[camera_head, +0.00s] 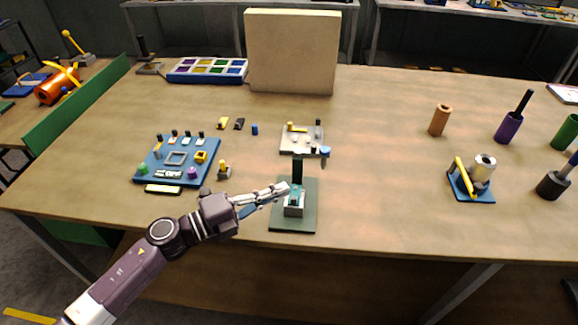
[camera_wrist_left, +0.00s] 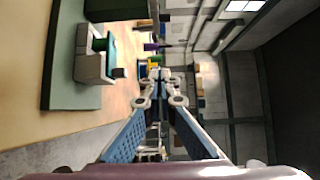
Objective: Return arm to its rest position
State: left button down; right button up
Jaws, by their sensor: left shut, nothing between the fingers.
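My left arm (camera_head: 130,270) reaches in from the lower left in the head view. Its gripper (camera_head: 284,188) is at the left side of a small press-like stand with a black upright (camera_head: 297,170) on a dark green base plate (camera_head: 294,222). In the left wrist view the gripper (camera_wrist_left: 155,75) has its fingertips together, with nothing visible between them. The stand's green base (camera_wrist_left: 66,97) and grey block (camera_wrist_left: 93,67) show beside the fingers there. I cannot tell whether the fingers touch the stand. My right gripper is not in view.
A blue board (camera_head: 141,176) with small parts lies left of the stand. A grey plate (camera_head: 291,146) sits behind it. A tan upright panel (camera_head: 291,50) and a compartment tray (camera_head: 206,79) stand at the back. Cylinders, including a purple one (camera_head: 508,127), stand at right. The table's front right is clear.

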pick_arm(q)
jog(key=w+a+r+n+t+y, duration=0.3)
jog(key=a+n+t+y, duration=0.4)
jog(key=n, duration=0.5)
jog(key=s+a+f+n+y, duration=0.1)
jog(key=a+f+n+y, duration=0.1)
jog(key=n, duration=0.1)
jog(key=s+a+f+n+y, duration=0.1)
jog(key=a+f+n+y, duration=0.1)
jog(key=s+a+f+n+y, duration=0.1)
jog(key=a+f+n+y, duration=0.1)
jog(key=a+n+y, duration=0.1)
jog(key=shift+s+f+n+g, duration=0.2)
jog(key=shift+s+n+g, duration=0.1)
jog(key=shift+g, duration=0.1)
jog(key=s+a+f+n+g, duration=0.15)
jog(key=s+f+g, duration=0.25)
jog(key=s, duration=0.5)
jog(key=s+a+f+n+g+y, duration=0.1)
jog(key=s+f+n+g, duration=0.3)
jog(key=s, duration=0.5)
jog(key=s+a+f+n+g, duration=0.15)
jog(key=s+f+g, duration=0.3)
jog(key=s, duration=0.55)
notch_tip(320, 180, down, 26)
jog(key=s, duration=0.1)
jog(key=s+a+f+g, duration=0.2)
jog(key=s+f, duration=1.5)
jog(key=shift+s, duration=0.2)
